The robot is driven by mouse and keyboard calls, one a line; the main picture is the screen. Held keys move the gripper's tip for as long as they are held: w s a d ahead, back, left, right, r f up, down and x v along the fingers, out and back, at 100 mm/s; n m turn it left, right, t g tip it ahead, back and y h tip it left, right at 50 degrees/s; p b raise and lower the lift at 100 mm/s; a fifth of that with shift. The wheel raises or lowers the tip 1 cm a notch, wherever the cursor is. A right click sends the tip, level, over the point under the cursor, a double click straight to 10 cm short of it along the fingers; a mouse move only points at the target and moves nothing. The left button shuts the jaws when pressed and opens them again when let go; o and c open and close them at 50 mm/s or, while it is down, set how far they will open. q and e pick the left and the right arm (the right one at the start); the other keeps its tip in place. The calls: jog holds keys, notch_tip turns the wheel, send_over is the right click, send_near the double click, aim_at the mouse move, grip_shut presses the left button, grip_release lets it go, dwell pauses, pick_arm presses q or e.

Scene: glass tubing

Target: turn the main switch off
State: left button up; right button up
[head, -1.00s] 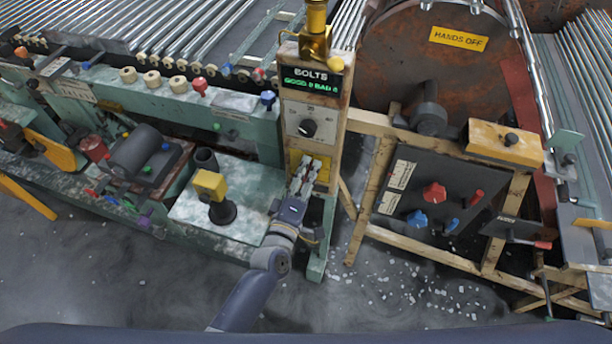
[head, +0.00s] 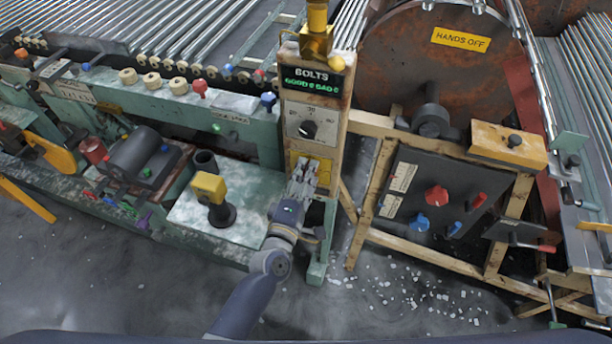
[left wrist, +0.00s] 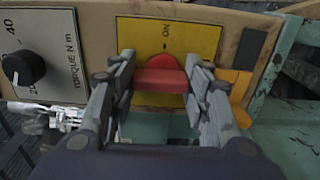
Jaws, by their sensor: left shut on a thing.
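The main switch is a red handle (left wrist: 160,80) with a round red hub on a yellow plate (left wrist: 190,35). The plate carries the word ON near its top in the left wrist view. The handle lies crosswise in that view. My left gripper (left wrist: 160,88) is shut on the red handle, with one finger at each end of it. In the head view the left gripper (head: 304,168) is at the lower front of the BOLTS post, over the yellow plate (head: 326,170), and hides the handle. My right gripper is not in view.
A black torque dial (head: 308,129) sits just above the switch on the post. A dark panel with red (head: 436,196) and blue (head: 420,222) knobs stands to the right.

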pick_arm(q)
jog(key=o, duration=1.1)
jog(key=shift+c, duration=0.2)
jog(key=v, duration=1.2)
jog(key=s+a+f+m+g+y, duration=0.1)
jog(key=s+a+f+m+g, duration=0.25)
jog(key=f, duration=0.75)
jog(key=s+a+f+m+g+y, duration=0.15)
jog(key=s+f+m, duration=0.25)
jog(key=f, duration=0.7)
jog(key=s+a+f+m+g, duration=0.3)
jog(key=s+a+f+g, duration=0.1)
jog(key=f, duration=0.7)
jog(key=s+a+f+m+g+y, duration=0.1)
jog(key=s+a+f+m+g, duration=0.2)
jog(key=s, duration=0.8)
jog(key=s+a+f+m+g+y, duration=0.2)
jog(key=s+a+f+m+g, duration=0.1)
jog(key=s+a+f, duration=0.5)
jog(key=s+f+g, duration=0.1)
jog(key=s+f, duration=0.1)
jog(key=s, duration=0.2)
jog(key=shift+s+f, duration=0.2)
jog(key=shift+s, duration=0.1)
